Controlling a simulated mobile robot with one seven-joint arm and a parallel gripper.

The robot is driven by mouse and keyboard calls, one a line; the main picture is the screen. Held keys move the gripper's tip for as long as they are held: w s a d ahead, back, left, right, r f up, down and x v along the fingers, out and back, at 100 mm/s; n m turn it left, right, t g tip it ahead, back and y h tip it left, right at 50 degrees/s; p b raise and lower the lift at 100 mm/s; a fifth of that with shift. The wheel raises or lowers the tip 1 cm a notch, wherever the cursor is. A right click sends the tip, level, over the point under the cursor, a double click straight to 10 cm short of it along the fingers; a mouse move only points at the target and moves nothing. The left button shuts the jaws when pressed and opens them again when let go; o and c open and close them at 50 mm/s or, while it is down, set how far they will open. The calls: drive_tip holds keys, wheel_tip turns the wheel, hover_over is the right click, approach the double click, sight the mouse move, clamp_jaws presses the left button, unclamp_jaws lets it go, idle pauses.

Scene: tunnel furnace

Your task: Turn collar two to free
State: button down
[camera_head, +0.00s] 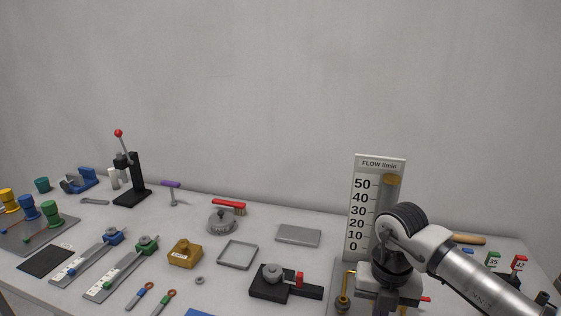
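Two flat grey rails with markings lie at the left front. Several knob-like spools, yellow (8,200), blue (29,209) and green (51,212), stand on a grey plate (40,238) at the far left. No label for collar two is readable, so I cannot tell which part it is. My gripper (388,303) is at the lower right, in front of the flow gauge, far from these parts. Its fingertips are not clearly visible.
The flow gauge (363,205) stands upright behind my arm. A black fixture with a red handle (270,287), a square frame (238,254), a brass block (184,252) and a black lever stand with red ball (131,190) occupy the table. Small gaps lie between them.

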wheel_tip(320, 180, down, 7)
drive_tip(key=b, duration=0.4)
drive_tip(key=shift+s+a+r, duration=0.1)
drive_tip(key=shift+s+a, duration=0.05)
drive_tip(key=shift+s, duration=0.05)
idle(0.7)
drive_tip(key=shift+w+a+b, duration=0.25)
drive_tip(key=shift+a+b, duration=0.35)
drive_tip(key=shift+b, duration=1.45)
drive_tip(key=shift+a+b, duration=0.6)
drive_tip(key=shift+b, duration=0.8)
drive_tip(key=shift+w, duration=0.2)
